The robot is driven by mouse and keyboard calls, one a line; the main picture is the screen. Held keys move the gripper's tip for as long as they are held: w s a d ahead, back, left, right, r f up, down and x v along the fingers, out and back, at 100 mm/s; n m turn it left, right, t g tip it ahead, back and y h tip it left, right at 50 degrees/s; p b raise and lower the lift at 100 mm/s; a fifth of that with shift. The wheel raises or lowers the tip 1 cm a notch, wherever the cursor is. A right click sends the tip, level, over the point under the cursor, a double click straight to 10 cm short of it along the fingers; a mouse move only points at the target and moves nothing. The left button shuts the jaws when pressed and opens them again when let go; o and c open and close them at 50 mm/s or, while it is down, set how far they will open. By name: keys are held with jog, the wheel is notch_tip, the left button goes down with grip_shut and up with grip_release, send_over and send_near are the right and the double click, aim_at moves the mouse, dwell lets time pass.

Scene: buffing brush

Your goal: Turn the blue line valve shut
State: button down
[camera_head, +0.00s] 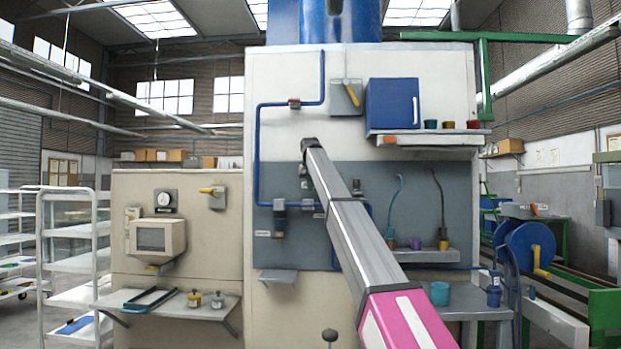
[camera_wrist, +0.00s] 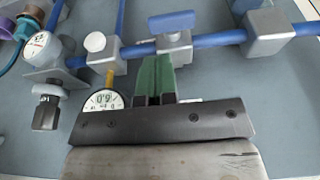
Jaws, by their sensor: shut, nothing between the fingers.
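In the wrist view a blue pipe (camera_wrist: 222,38) runs across the grey panel. A grey valve body (camera_wrist: 175,47) sits on it, with a blue lever (camera_wrist: 172,21) that lies roughly along the pipe. My gripper (camera_wrist: 155,68) is shut and empty, its green fingers close together. The fingertips appear just below the valve body in the picture; I cannot tell whether they touch it. In the head view the blue pipe (camera_head: 257,150) runs down the panel, and my arm hides the valve and most of my gripper.
Close to my gripper in the wrist view are a grey pipe block (camera_wrist: 267,31), a dial (camera_wrist: 104,100), a white knob (camera_wrist: 95,42) and a round gauge (camera_wrist: 40,46). In the head view, a blue cabinet (camera_head: 391,104) and a shelf (camera_head: 425,255) flank my arm on the right.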

aim_at(312, 201)
jog(key=shift+s+x, duration=0.2)
jog(key=shift+x, duration=0.65)
jog(key=shift+s+x, duration=0.15)
jog(key=shift+x, duration=0.7)
jog(key=shift+s+x, duration=0.2)
jog(key=shift+x, duration=0.65)
jog(key=shift+d+f+y, duration=0.15)
jog(key=shift+d+y, duration=0.05)
jog(key=shift+y, duration=0.35)
jog(key=shift+d+f+y, duration=0.15)
jog(key=shift+f+y, duration=0.05)
jog(key=shift+y, duration=0.35)
jog(key=y, duration=0.2)
jog(key=d+f+m+y, duration=0.1)
jog(key=y, duration=0.2)
jog(key=shift+f, duration=0.35)
jog(key=shift+a+r, duration=0.4)
jog(key=shift+a, duration=0.2)
jog(key=shift+r, duration=0.15)
